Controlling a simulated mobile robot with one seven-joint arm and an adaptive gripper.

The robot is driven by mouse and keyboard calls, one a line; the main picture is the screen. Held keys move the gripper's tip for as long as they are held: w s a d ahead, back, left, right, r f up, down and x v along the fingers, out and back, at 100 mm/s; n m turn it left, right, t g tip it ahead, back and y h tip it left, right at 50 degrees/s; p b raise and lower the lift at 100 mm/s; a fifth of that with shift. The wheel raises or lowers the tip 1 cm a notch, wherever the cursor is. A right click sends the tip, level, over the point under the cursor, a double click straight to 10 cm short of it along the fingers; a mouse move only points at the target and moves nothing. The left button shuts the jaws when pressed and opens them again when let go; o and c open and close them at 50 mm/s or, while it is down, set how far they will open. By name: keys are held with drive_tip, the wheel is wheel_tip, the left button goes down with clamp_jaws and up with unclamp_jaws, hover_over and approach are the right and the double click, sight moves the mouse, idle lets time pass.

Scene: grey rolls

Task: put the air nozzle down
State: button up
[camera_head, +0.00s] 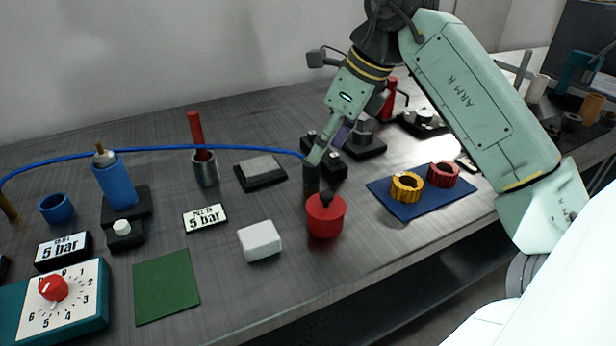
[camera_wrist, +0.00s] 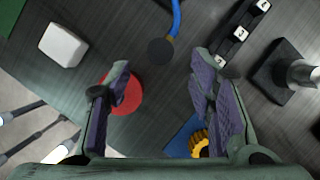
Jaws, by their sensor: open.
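The blue air hose (camera_head: 230,149) arches in from the left. At its end, the air nozzle, seen as a dark cylinder (camera_head: 311,180), appears upright on the bench behind the red pot. In the wrist view the nozzle's round dark end (camera_wrist: 160,52) has a brass fitting and blue hose behind it. My gripper (camera_head: 328,153) is above the bench, close to the nozzle. In the wrist view its fingers (camera_wrist: 160,92) are spread wide with nothing between the pads. The nozzle lies beyond the fingertips. One finger partly hides the nozzle's upper part in the head view.
A red pot (camera_head: 326,216) with a black knob stands close in front. A white block (camera_head: 260,241) and green mat (camera_head: 167,286) are left. A blue mat (camera_head: 420,201) with yellow and red rings is right.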

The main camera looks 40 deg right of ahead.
sight(312, 166)
drive_tip(key=shift+p+x, duration=0.5)
drive_tip(key=shift+x, duration=2.9)
drive_tip(key=shift+w+r, duration=0.1)
clamp_jaws()
